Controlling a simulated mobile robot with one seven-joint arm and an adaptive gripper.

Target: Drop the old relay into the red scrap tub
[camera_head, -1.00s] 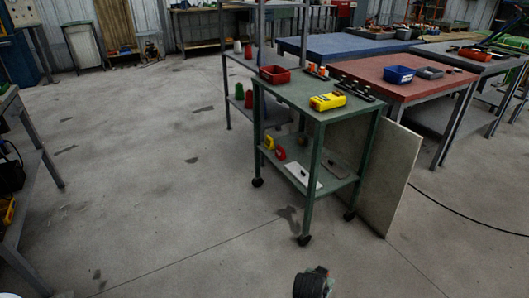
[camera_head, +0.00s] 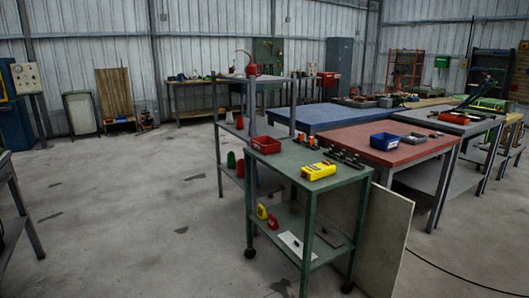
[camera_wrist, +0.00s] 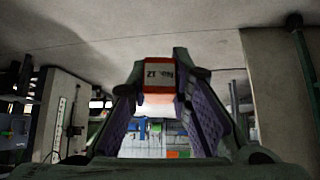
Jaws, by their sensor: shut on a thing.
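In the wrist view my gripper (camera_wrist: 160,88) is shut on a small orange-red and white block with dark lettering, which appears to be the old relay (camera_wrist: 160,73). It sits between the fingertips, clear of any surface. My gripper does not show in the head view. A small open red tub (camera_head: 266,145), likely the scrap tub, stands on the far left corner of the green cart's top (camera_head: 285,165). Its inside is only partly visible. I cannot make out the tub in the wrist view.
A yellow device (camera_head: 318,170) and a dark rail with parts (camera_head: 345,158) share the cart top. A pale panel (camera_head: 385,240) leans at the cart's right. A blue bin (camera_head: 384,141) stands on the red-topped table (camera_head: 420,152). Floor left of the cart is clear.

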